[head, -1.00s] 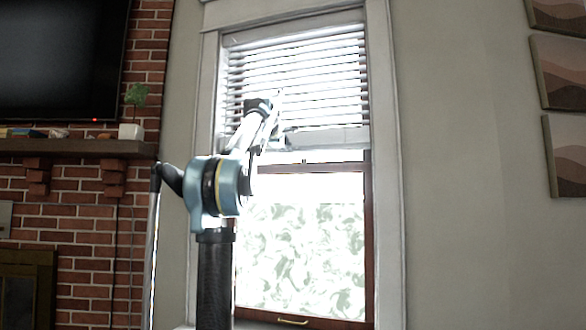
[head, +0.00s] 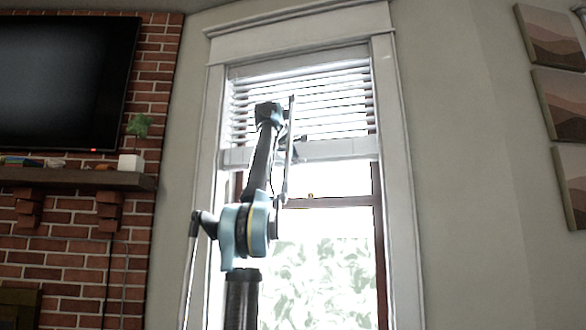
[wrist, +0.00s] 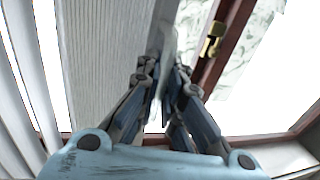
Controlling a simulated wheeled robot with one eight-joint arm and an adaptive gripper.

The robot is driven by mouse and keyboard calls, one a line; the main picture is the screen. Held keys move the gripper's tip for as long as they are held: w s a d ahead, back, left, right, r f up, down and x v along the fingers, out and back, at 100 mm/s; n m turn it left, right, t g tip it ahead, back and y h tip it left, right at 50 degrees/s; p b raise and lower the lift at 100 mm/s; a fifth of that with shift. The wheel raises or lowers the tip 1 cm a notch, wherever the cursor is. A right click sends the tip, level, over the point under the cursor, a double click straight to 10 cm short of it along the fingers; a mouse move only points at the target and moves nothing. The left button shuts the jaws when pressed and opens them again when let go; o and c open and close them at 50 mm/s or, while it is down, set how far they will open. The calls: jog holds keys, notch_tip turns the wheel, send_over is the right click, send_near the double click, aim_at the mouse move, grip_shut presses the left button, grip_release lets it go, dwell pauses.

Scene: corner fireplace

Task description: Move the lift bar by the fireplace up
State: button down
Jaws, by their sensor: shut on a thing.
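The lift bar (head: 345,149) is the white bottom rail of the window blind in the head view. It hangs below the gathered white slats, above the brown sash. In the wrist view it seems to be the pale ridged slab (wrist: 105,55) running to the fingers. My gripper (head: 299,140) is at the bar, left of its middle, partly hidden by my arm. In the wrist view the fingers of my gripper (wrist: 163,75) are close together on a pale part of the bar. The exact contact is blurred.
The brown window sash (head: 335,202) lies below the bar, with a brass latch (wrist: 211,42) close right of my fingers in the wrist view. A brick fireplace wall (head: 70,225) with a mantel (head: 75,179) and a TV stands left. Pictures hang right.

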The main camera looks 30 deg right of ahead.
jog(key=shift+w+a+r, duration=0.1)
jog(key=c, duration=1.7)
grip_release()
jog(key=shift+a, duration=0.1)
jog(key=v, duration=1.2)
jog(key=shift+a, duration=0.1)
jog(key=shift+w, duration=0.1)
